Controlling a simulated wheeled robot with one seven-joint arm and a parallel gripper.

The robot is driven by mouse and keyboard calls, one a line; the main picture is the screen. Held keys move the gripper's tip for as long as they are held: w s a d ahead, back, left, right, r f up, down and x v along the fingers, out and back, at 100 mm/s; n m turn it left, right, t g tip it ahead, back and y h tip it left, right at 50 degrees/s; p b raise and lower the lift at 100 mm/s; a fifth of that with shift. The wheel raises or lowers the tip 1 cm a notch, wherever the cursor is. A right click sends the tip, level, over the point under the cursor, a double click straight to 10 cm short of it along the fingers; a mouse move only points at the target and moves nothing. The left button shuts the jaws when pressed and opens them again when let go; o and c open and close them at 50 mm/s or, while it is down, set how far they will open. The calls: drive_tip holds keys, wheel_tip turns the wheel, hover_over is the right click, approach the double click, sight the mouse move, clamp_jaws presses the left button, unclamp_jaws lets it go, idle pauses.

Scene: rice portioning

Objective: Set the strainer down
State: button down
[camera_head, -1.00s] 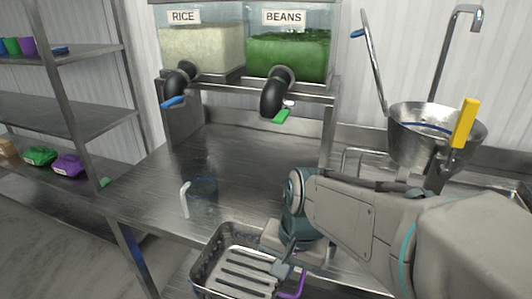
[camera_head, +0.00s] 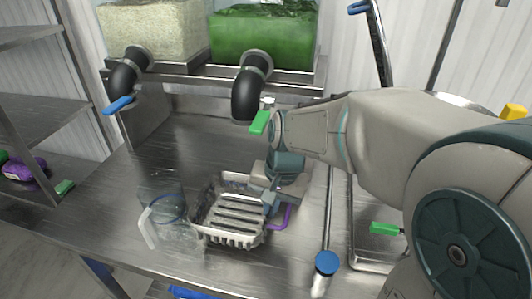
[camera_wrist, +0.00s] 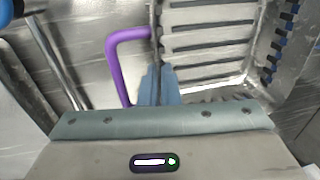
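The strainer (camera_head: 232,238) is a rectangular slotted metal basket with a purple handle (camera_head: 284,218). It appears level over the steel counter, just right of a clear jug; I cannot tell whether its bottom touches the counter. My gripper (camera_head: 268,199) is at the strainer's right side, beside the purple handle. In the wrist view, the blue fingertips (camera_wrist: 157,85) are closed around the strainer's thin side wall (camera_wrist: 154,40), with the purple handle (camera_wrist: 113,65) to the left and the slotted floor (camera_wrist: 205,45) to the right.
The clear jug (camera_head: 150,228) with a white handle stands close at the strainer's left. Rice (camera_head: 150,30) and beans (camera_head: 262,35) dispensers with black spouts stand behind. A blue-knobbed metal rod (camera_head: 327,263) is to the right. The counter (camera_head: 190,150) behind the strainer is clear.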

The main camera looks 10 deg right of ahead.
drive_tip(key=w+d, duration=0.1)
drive_tip(key=w, duration=0.2)
drive_tip(key=w+d+p, duration=0.1)
drive_tip(key=w, duration=0.2)
drive_tip(key=w+d, duration=0.1)
drive_tip(key=w, duration=0.3)
drive_tip(key=shift+d, duration=0.3)
drive_tip(key=shift+f+p, duration=0.35)
drive_tip(key=shift+f, duration=1.4)
drive_tip(key=shift+f, duration=0.15)
drive_tip(key=c, duration=2)
unclamp_jaws()
drive_tip(key=o, duration=0.3)
